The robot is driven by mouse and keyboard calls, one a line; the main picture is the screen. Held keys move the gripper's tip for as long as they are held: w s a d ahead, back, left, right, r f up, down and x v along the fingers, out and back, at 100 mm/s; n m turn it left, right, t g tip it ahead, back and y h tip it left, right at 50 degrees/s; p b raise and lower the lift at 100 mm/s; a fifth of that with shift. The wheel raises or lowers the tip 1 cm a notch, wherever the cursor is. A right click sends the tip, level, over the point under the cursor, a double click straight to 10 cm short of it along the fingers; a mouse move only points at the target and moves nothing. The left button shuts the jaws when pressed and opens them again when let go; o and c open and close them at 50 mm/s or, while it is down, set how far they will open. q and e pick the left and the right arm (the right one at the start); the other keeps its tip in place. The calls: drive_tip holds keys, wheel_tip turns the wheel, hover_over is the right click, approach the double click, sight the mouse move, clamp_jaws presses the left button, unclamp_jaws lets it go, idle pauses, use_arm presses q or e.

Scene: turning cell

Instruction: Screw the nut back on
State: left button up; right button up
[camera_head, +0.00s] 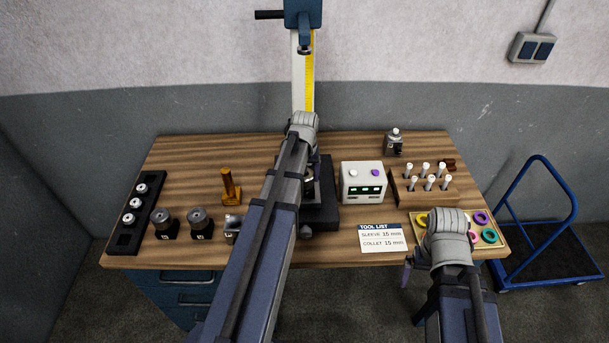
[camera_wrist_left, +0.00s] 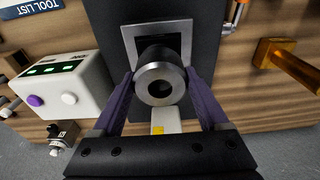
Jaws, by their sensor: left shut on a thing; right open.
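In the left wrist view, the round steel nut (camera_wrist_left: 160,88) with a dark collar behind it faces the camera. It sits in front of a square steel plate (camera_wrist_left: 137,35) on a black base. My left gripper (camera_wrist_left: 160,80) is shut on the nut, one purple finger on each side. Whether the nut's thread is engaged cannot be seen. In the head view, my left arm largely hides this spot on the black base (camera_head: 325,200). My right gripper (camera_head: 411,280) is open at the table's front right edge, partly hidden by its own wrist.
A white box (camera_head: 363,183) with green lights and a tool list card (camera_head: 382,239) are right of the base. Further right are a pin rack (camera_head: 408,200) and a ring tray (camera_head: 501,232). An orange stand (camera_head: 231,188) and black holder (camera_head: 127,240) are left.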

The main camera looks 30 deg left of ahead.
use_arm(q)
drive_tip(key=shift+f+b, duration=0.35)
drive_tip(key=shift+f, duration=0.05)
drive_tip(key=o, duration=1.4)
drive_tip(key=shift+r, duration=0.1)
drive_tip(key=r+p, duration=0.5)
drive_tip(key=s+r+p, duration=0.1)
drive_tip(key=r+p, duration=0.1)
drive_tip(key=p, duration=0.1)
drive_tip(key=shift+d+r, duration=0.25)
drive_tip(key=shift+r, duration=0.15)
drive_tip(key=shift+w+f, duration=0.1)
drive_tip(key=shift+f, duration=0.15)
drive_tip(key=f+b, duration=0.7)
drive_tip(key=b, duration=0.1)
drive_tip(key=shift+w+a+f, duration=0.2)
drive_tip(key=shift+w+a, duration=0.05)
drive_tip(key=shift+w, duration=0.15)
